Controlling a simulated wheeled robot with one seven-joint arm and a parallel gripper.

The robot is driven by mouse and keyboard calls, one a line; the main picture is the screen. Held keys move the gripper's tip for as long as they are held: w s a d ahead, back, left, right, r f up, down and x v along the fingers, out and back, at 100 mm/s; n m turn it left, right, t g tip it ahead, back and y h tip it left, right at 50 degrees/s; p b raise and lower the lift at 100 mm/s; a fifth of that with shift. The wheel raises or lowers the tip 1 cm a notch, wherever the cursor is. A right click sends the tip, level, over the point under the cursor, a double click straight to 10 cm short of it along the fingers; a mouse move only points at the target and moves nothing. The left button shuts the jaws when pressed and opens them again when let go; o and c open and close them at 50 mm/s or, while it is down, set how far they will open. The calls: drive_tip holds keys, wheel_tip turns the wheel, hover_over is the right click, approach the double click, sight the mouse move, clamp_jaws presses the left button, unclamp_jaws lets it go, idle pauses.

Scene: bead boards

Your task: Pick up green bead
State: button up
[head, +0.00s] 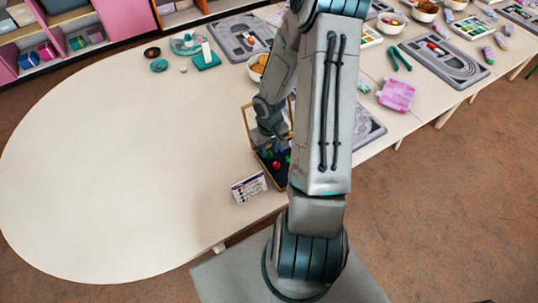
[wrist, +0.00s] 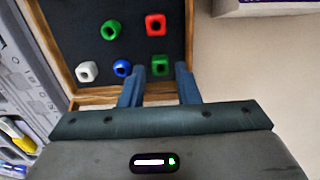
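A green cube bead (wrist: 162,66) lies in a wood-framed dark tray (wrist: 75,30), seen in the wrist view. A second, rounder green bead (wrist: 111,29) lies farther up in the same tray. My gripper (wrist: 160,72) is open, with its two blue fingers on either side of the green cube bead and gaps visible on both sides. Whether the fingers reach down to its height is unclear. In the head view my arm partly hides the tray (head: 266,178).
The tray also holds a red bead (wrist: 155,24), a blue bead (wrist: 122,68) close beside the left finger, and a white bead (wrist: 87,71). The table (head: 120,180) is clear to the left.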

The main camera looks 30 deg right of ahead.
drive_tip(key=shift+f, duration=0.9)
drive_tip(key=shift+c, duration=0.3)
clamp_jaws()
drive_tip(key=shift+r, duration=0.1)
